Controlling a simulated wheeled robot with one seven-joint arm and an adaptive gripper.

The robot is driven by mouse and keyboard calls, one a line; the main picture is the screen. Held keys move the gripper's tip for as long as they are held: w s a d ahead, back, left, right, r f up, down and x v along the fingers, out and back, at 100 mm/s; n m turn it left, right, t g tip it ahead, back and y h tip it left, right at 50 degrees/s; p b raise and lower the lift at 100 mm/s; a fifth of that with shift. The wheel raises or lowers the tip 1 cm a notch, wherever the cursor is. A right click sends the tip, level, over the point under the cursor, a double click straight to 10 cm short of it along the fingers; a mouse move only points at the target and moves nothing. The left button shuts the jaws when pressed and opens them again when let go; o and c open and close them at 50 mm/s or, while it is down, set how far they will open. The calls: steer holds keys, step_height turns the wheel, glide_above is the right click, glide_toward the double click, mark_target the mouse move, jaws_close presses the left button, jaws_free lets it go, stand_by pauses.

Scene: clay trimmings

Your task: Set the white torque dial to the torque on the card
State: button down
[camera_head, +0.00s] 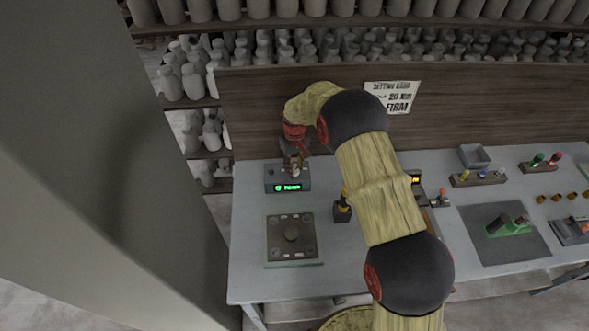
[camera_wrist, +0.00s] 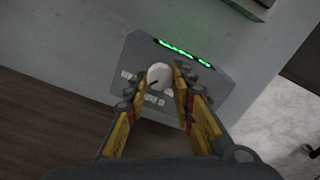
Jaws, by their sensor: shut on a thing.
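The white torque dial (camera_wrist: 158,75) sits on top of a grey control box (camera_wrist: 198,68) with a green lit display (camera_wrist: 185,52). In the head view the box (camera_head: 270,184) stands at the back left of the table, its display (camera_head: 287,188) too small to read surely. My gripper (camera_wrist: 160,84) is shut on the dial, one finger at each side; in the head view my gripper (camera_head: 295,168) reaches down over the box. A dark pointer mark shows on the dial. The setting card (camera_head: 392,97) hangs on the back board and seems to read 20 Nm, FIRM.
A dark square plate with a round centre (camera_head: 291,238) lies in front of the box. A yellow-handled tool (camera_head: 343,207) stands to its right. A grey tray (camera_head: 474,156), a green tool (camera_head: 507,226) on a dark mat and other small items fill the right side.

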mark_target(295, 170)
steer(key=m, duration=0.4)
steer(key=shift+b, duration=0.3)
steer(key=shift+m, duration=2.2)
steer(key=c, duration=1.5)
jaws_free()
step_height(295, 170, up, 12)
steer(key=shift+w, duration=0.1)
